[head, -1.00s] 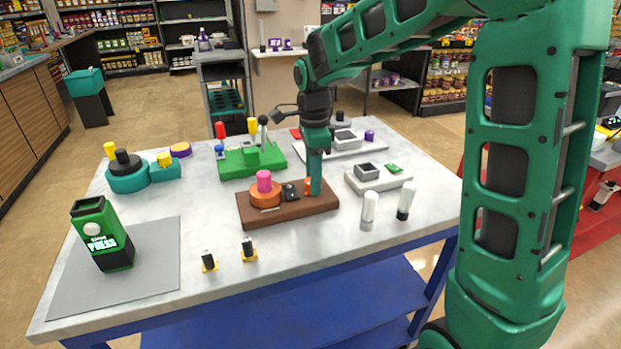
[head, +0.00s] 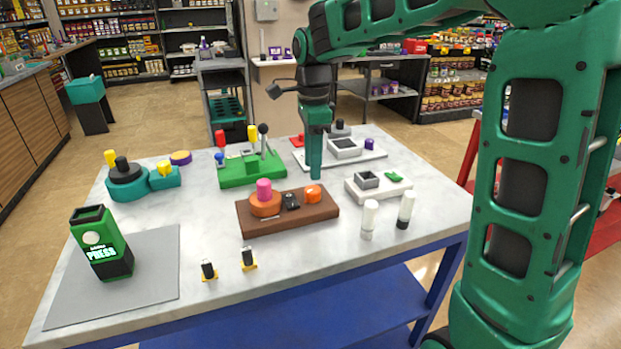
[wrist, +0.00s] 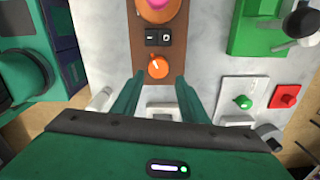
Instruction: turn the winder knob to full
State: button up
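The brown base (head: 270,223) on the table carries a small orange knob (head: 313,193) at its right end, which I take for the winder knob. It also shows in the wrist view (wrist: 158,67), with a small pale mark on top. Beside it on the base are a black switch (head: 291,201) and an orange disc (head: 265,206) with a pink knob (head: 264,187). My gripper (head: 315,176) is above and behind the orange knob, apart from it. In the wrist view my gripper (wrist: 156,88) has its two fingers spread with nothing between them; the knob lies just beyond the fingertips.
A green base (head: 250,182) with a lever stands behind at the left. A light grey block (head: 372,190) with a square socket and two pale cylinders (head: 369,216) are at the right. A green box (head: 100,240) stands on a grey mat (head: 150,280). Table space in front is mostly clear.

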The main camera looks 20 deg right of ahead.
jog(key=shift+r, duration=1.95)
jog(key=s+d+f+n, duration=0.2)
jog(key=s+d+n, duration=0.2)
jog(key=s+d, duration=0.35)
jog(key=s+d+f+n, duration=0.25)
jog(key=s+d, duration=0.35)
jog(key=s, duration=0.3)
jog(key=s+d+f+n, duration=0.1)
jog(key=s+f+n, duration=0.2)
jog(key=s, duration=0.4)
jog(key=s+d+f+n, duration=0.2)
jog(key=s+f+n, duration=0.1)
jog(key=s, duration=0.5)
jog(key=shift+s+d+n, duration=0.15)
jog(key=shift+d+n, duration=0.1)
jog(key=shift+n, duration=0.2)
jog(key=shift+w+f, duration=0.25)
jog(key=shift+w, duration=0.4)
